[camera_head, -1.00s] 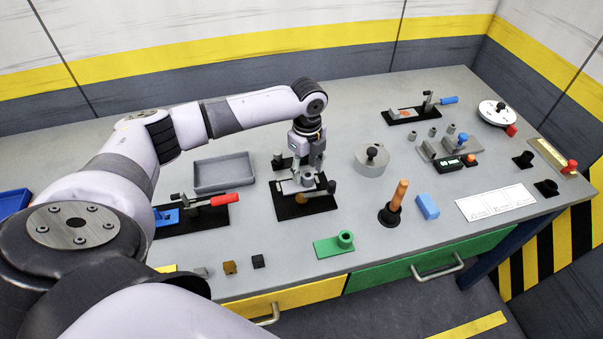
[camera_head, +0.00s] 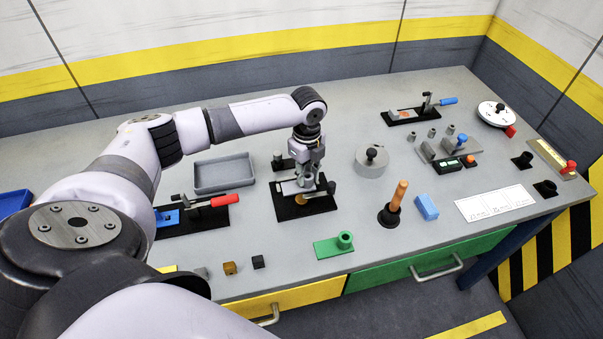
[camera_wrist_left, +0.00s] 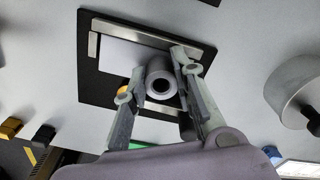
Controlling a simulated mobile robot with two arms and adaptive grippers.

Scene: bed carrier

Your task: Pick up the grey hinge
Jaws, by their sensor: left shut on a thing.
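The grey hinge shows in the left wrist view as a round tube (camera_wrist_left: 162,86) with an open bore, standing over a black fixture plate with light metal rails (camera_wrist_left: 158,108). A pale flat piece lies beside the tube; I cannot tell if it belongs to the hinge. My left gripper (camera_wrist_left: 157,68) has one finger on each side of the tube and is shut on it. In the head view the left gripper (camera_head: 308,183) is down at the black fixture plate (camera_head: 291,212) and hides most of the hinge. My right gripper is not in view.
A grey tray (camera_head: 224,174) stands left of the fixture. A red-handled clamp (camera_head: 210,200) is at the lower left. A round grey pot (camera_head: 371,161) and a plunger (camera_head: 392,208) stand to the right. A green part with a tube (camera_head: 335,245) lies in front.

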